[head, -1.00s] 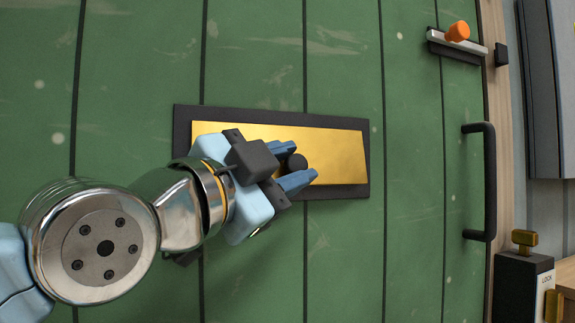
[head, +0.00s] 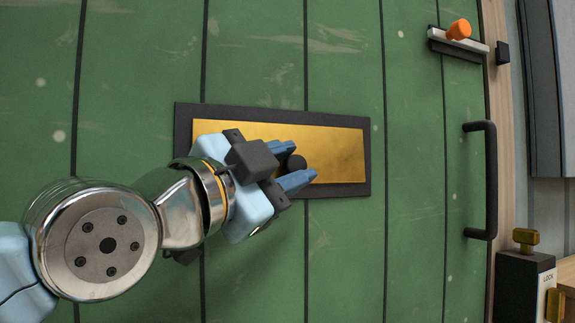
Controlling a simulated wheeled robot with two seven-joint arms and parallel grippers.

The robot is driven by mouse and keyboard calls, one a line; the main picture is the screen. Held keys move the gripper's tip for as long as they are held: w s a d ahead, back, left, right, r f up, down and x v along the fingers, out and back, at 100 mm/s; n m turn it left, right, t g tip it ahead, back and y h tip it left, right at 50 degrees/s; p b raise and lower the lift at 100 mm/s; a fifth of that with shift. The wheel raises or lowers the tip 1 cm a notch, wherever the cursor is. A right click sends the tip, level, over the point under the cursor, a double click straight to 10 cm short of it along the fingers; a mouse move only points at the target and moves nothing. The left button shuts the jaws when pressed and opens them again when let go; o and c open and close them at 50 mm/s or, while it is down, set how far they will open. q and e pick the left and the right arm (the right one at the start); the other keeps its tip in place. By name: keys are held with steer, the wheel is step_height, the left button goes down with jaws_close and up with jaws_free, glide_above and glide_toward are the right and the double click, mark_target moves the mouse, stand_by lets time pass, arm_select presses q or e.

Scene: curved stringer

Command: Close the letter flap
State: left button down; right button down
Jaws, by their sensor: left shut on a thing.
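The letter flap (head: 335,152) is a brass-coloured plate in a dark frame (head: 366,150) on the green door. It looks flush with the frame, though its left part is hidden behind my gripper. A dark round knob (head: 296,164) sits on the flap. My left gripper (head: 298,165) comes in from the left, and its two blue fingers are shut on the knob, one above and one below. My right gripper is not in view.
The green door (head: 345,255) has dark vertical grooves. A black pull handle (head: 489,180) stands at its right edge. An orange-knobbed bolt (head: 459,29) is at the upper right. A black lock box (head: 524,285) with a brass knob is at the lower right.

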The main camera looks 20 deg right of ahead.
arm_select(q)
steer(key=shift+w+d+f, duration=0.1)
steer(key=shift+w+f, duration=0.5)
steer(key=shift+f, duration=0.15)
steer(key=c, duration=0.8)
jaws_free()
steer(key=shift+c, duration=0.2)
steer(key=shift+r, duration=0.15)
steer(key=shift+s+r, duration=0.1)
steer(key=shift+r, duration=0.15)
steer(key=s+a+r+p, duration=0.2)
steer(key=s+r+p, duration=0.1)
steer(key=s+r, duration=0.3)
steer(key=s+a+r+p, duration=0.3)
steer(key=s+r, duration=0.4)
steer(key=s, duration=0.1)
